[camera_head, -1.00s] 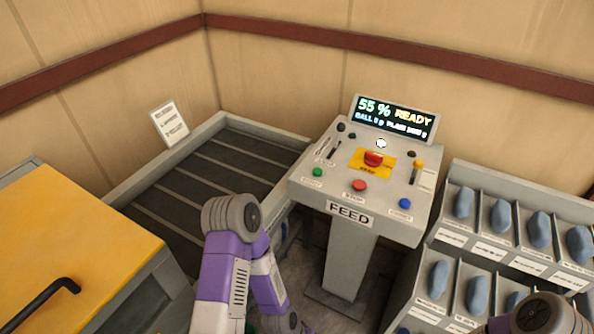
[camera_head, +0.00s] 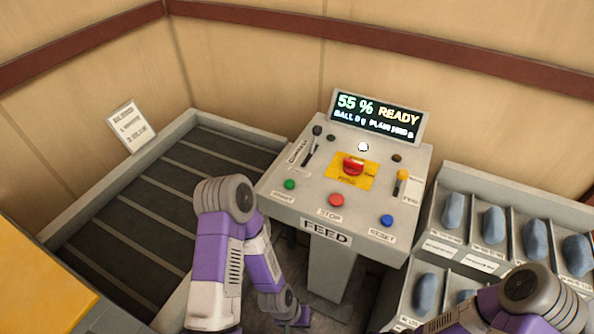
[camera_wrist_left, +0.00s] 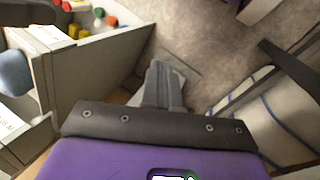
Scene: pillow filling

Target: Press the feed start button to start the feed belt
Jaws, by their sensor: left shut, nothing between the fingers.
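The grey feed console (camera_head: 310,215) stands on a pedestal, labelled FEED. Its green start button (camera_head: 289,184) is at the front left of the sloped top, with the red stop button (camera_head: 336,199) and blue reset button (camera_head: 386,221) to its right. The display (camera_head: 376,116) reads 55 % READY. My left arm hangs in front of the console's left side, its elbow left of the green button. In the left wrist view my left gripper (camera_wrist_left: 162,75) is shut and empty above the floor, touching no button. My right gripper is outside the views; only my right arm shows.
The dark slatted belt (camera_head: 150,200) lies left of the console. A rack of blue-grey packets (camera_head: 492,225) stands close on the right. A yellow-topped cabinet (camera_head: 40,285) is at the lower left. Small coloured items (camera_wrist_left: 100,15) on a grey unit show in the left wrist view.

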